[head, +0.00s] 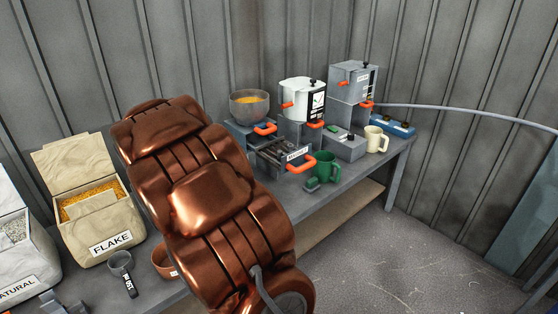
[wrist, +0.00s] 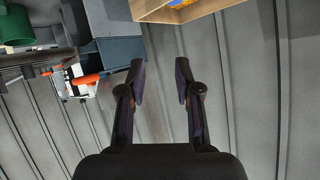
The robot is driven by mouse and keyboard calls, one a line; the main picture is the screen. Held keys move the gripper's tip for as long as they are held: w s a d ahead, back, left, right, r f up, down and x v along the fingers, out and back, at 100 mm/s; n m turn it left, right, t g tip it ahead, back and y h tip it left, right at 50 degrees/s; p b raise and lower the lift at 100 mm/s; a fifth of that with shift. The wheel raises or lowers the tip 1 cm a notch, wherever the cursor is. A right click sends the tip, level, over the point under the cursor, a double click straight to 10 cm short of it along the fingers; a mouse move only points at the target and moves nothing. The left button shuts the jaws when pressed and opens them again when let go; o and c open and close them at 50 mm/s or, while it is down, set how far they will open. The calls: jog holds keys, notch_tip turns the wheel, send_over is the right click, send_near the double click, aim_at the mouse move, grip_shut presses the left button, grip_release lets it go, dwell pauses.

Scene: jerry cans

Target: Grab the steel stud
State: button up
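I cannot pick out a steel stud for certain in either view. My gripper (wrist: 160,78) shows in the wrist view with its two dark fingers apart and nothing between them. Beyond the fingers is the corrugated wall. In the head view my copper-coloured arm covers the middle of the bench and hides what lies behind it; the gripper itself does not show there.
The grey bench (head: 345,180) holds a bowl (head: 249,108), a white pot (head: 300,100), a grey can (head: 350,82), a green mug (head: 326,168), a cream mug (head: 375,140) and a FLAKE sack (head: 88,205). A wooden box (wrist: 165,12) edges into the wrist view. Floor at right is clear.

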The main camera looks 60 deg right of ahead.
jog(key=s+d+f+m+g+h+b, duration=0.1)
jog(key=s+d+f+m+g+h, duration=0.2)
jog(key=d, duration=0.7)
jog(key=m+g+h+b, duration=0.1)
jog(key=m+g+h, duration=0.3)
jog(key=g, duration=0.2)
send_near(278, 155)
jog(key=d, duration=0.3)
jog(key=shift+s+d+f+p, duration=0.1)
jog(key=shift+d+f+p, duration=0.05)
jog(key=shift+d, duration=0.75)
jog(key=shift+s+d+f+p, duration=0.1)
jog(key=shift+d+f, duration=0.1)
jog(key=shift+d, duration=0.7)
jog(key=shift+s+d+f+p, duration=0.1)
jog(key=shift+d+f+p, duration=0.05)
jog(key=shift+d, duration=0.75)
jog(key=shift+d+f, duration=0.25)
jog(key=shift+d, duration=1)
jog(key=shift+c, duration=0.3)
grip_shut()
jog(key=shift+r, duration=0.1)
